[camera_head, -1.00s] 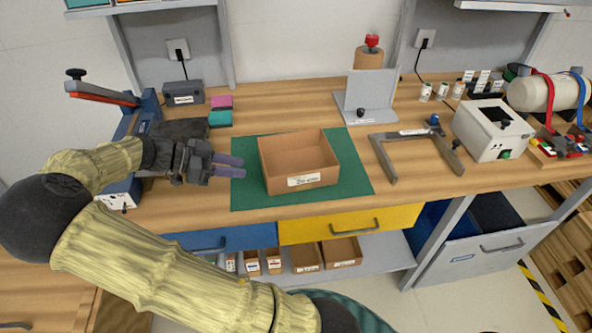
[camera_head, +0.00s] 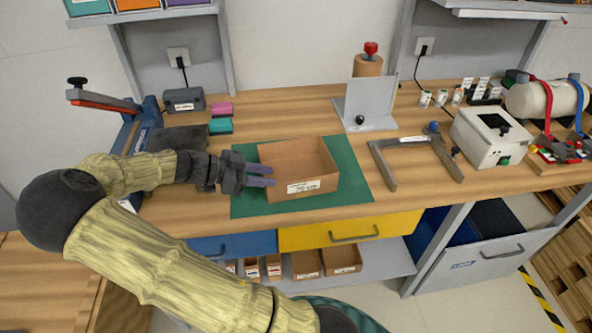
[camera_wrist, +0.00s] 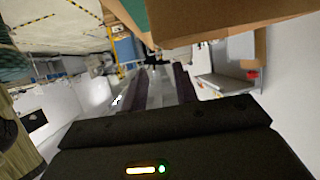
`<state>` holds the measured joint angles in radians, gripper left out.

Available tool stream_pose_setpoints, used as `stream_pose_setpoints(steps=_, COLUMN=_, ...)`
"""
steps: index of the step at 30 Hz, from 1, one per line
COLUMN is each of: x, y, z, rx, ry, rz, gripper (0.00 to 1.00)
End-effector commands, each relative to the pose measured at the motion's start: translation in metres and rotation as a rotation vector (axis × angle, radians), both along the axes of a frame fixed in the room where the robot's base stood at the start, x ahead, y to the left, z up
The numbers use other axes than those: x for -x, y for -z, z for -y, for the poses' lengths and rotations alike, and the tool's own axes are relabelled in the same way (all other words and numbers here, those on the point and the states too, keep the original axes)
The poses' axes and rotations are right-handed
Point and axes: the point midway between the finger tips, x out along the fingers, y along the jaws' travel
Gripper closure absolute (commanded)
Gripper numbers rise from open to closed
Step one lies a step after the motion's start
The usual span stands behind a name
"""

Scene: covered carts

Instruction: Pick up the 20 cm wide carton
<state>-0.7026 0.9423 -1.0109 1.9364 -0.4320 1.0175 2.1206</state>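The carton (camera_head: 313,189) is a brown, open-topped box with a white label on its front. It stands upright on a green mat (camera_head: 352,178) on the workbench. In the wrist view, its brown wall (camera_wrist: 200,22) fills the upper middle. My gripper (camera_head: 272,175) is at the carton's left side, with its two purple-grey fingers pointing right and overlapping the left wall in the head view. In the wrist view, the fingers (camera_wrist: 160,86) stand apart with an empty gap between them. Whether they touch the carton cannot be told.
An L-shaped grey bracket (camera_head: 366,105) stands behind the carton. A grey U-shaped frame (camera_head: 388,168) and a white box device (camera_head: 489,137) are to the right. Pink (camera_head: 221,109) and teal (camera_head: 220,126) blocks lie behind my gripper. Bench space shows in front of the mat.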

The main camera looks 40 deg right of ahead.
Motion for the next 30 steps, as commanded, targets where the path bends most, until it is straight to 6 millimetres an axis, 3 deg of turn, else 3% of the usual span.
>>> stream_pose_setpoints(steps=6, x=0.014, y=0.012, z=0.028, rx=0.0, ry=0.002, rz=-0.002, gripper=0.71)
stream_pose_setpoints(steps=19, x=0.016, y=0.015, z=0.034, rx=0.0, ry=0.001, rz=0.0, gripper=0.71)
stream_pose_setpoints(steps=30, x=0.033, y=0.032, z=0.073, rx=0.0, ry=0.003, rz=-0.001, gripper=0.71)
